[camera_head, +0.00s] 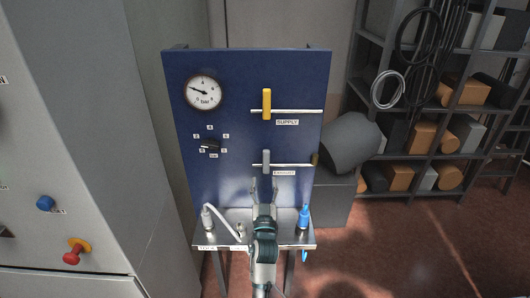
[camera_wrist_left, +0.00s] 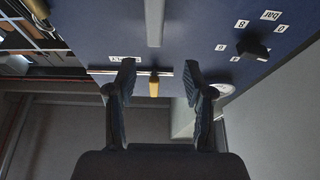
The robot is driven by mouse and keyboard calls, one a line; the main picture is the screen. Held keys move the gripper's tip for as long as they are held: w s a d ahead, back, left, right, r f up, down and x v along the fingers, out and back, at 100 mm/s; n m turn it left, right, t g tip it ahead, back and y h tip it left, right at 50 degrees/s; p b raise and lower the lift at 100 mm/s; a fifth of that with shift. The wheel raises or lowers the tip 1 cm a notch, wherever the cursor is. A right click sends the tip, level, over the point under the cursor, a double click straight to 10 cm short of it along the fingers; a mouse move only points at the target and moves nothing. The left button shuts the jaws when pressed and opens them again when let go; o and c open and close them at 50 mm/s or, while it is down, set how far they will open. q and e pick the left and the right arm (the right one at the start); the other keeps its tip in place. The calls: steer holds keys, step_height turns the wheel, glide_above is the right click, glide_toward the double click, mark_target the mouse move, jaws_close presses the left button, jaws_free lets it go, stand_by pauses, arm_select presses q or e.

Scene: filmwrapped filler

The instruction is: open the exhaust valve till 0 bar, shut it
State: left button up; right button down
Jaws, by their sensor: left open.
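The exhaust valve's grey lever (camera_head: 266,158) stands upright, crosswise to its horizontal pipe, above the EXHAUST label on the blue panel (camera_head: 230,65). In the left wrist view, which is upside down, the grey lever (camera_wrist_left: 154,22) shows at the top edge. My left gripper (camera_head: 265,181) is open and empty, just below the lever in the head view, fingers apart and not around it. The round bar gauge (camera_head: 203,93) has its needle pointing left and slightly up; the exact value is too small to read. My right gripper is not in view.
The yellow supply lever (camera_head: 267,103) stands upright above. A black selector knob (camera_head: 210,146) sits left. A metal shelf (camera_head: 242,238) below carries a white hose piece (camera_head: 220,222) and a blue bottle-like item (camera_head: 304,216). A grey cabinet (camera_head: 70,130) is left; storage racks stand right.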

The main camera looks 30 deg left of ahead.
mark_target(268, 156)
arm_select(q)
steer(key=x, duration=0.4)
steer(key=shift+w+d+r+p, duration=0.15)
steer(key=shift+w+r+p, duration=0.05)
steer(key=shift+r+p, duration=0.1)
steer(key=x, duration=0.3)
steer(key=d+x, duration=0.1)
steer(key=x, duration=0.2)
steer(key=shift+w+a+r+p, duration=0.15)
steer(key=shift+w+r+p, duration=0.1)
steer(key=shift+w+p, duration=0.15)
steer(key=shift+w+a, duration=0.25)
steer(key=shift+a, duration=0.3)
steer(key=shift+a+f, duration=0.1)
steer(key=shift+a, duration=0.15)
steer(key=shift+c, duration=1.2)
steer(key=shift+d, duration=0.15)
steer(key=c, duration=0.4)
steer(key=shift+d, duration=0.15)
jaws_close()
steer(key=shift+d, duration=0.1)
steer(key=shift+w, duration=0.1)
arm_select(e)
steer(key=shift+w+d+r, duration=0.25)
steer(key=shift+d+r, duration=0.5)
